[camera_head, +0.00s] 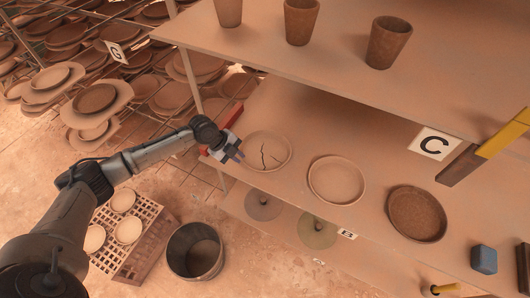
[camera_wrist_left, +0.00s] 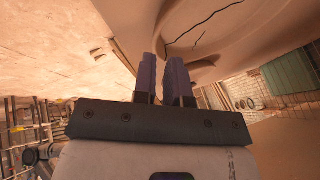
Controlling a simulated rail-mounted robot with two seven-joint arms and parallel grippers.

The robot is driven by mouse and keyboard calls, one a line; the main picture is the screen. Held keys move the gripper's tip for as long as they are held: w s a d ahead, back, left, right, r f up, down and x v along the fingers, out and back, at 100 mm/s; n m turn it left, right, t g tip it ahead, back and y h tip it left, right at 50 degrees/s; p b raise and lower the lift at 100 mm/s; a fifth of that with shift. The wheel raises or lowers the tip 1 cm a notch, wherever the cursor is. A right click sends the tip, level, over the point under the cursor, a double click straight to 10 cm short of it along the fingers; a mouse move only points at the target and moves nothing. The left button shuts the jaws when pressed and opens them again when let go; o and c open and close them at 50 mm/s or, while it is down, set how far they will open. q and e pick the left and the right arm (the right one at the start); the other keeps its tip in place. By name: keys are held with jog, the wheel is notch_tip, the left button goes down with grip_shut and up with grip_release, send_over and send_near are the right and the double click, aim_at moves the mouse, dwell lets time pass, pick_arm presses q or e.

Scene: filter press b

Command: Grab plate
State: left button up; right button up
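A pale, cracked plate (camera_head: 267,152) lies on the middle shelf at its left end. Its dark cracks also show large in the left wrist view (camera_wrist_left: 240,25). My left gripper (camera_head: 236,152) is at the plate's left rim. Its two fingers (camera_wrist_left: 162,78) stand a small gap apart, close to the rim. I cannot tell whether they press on the rim. A whole pale plate (camera_head: 337,180) and a dark brown plate (camera_head: 417,214) lie further right on the same shelf. My right gripper is not in view.
Several brown cups (camera_head: 389,42) stand on the upper shelf (camera_head: 450,75), overhanging the plates. A bucket (camera_head: 195,251) and a crate (camera_head: 147,238) with round pale plates stand on the floor. A rack (camera_head: 95,100) of plates is at the left. A blue cube (camera_head: 484,259) lies at the right.

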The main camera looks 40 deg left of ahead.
aim_at(248, 165)
pick_arm(q)
jog(key=shift+x, duration=2.8)
jog(key=shift+s, duration=0.1)
jog(key=shift+c, duration=0.2)
grip_shut()
jog(key=shift+r, duration=0.1)
